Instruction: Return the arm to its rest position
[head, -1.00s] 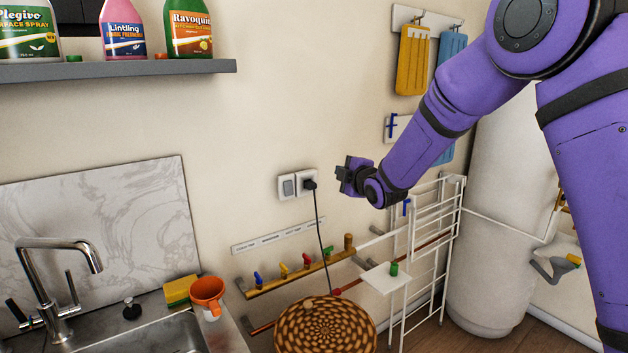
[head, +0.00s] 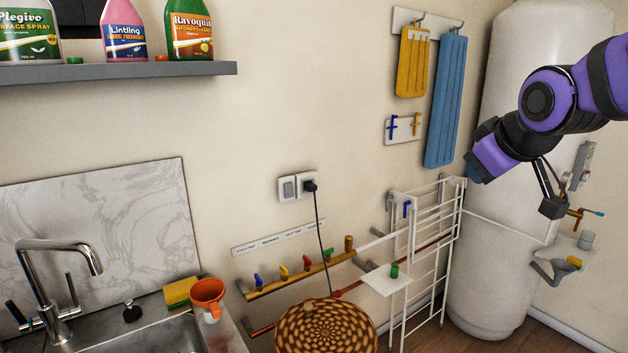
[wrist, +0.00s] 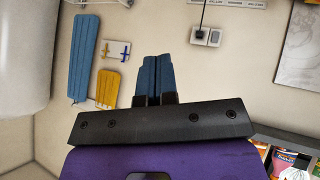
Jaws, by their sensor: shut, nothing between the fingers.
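My arm, purple with black joints, reaches in from the right edge of the head view.
The white tank (head: 502,130) stands behind my arm. A white rack (head: 425,250) stands left of the tank. A blue hanging panel (head: 446,100) and a yellow one (head: 412,62) are on the wall. The sink counter (head: 232,325) is at lower left.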

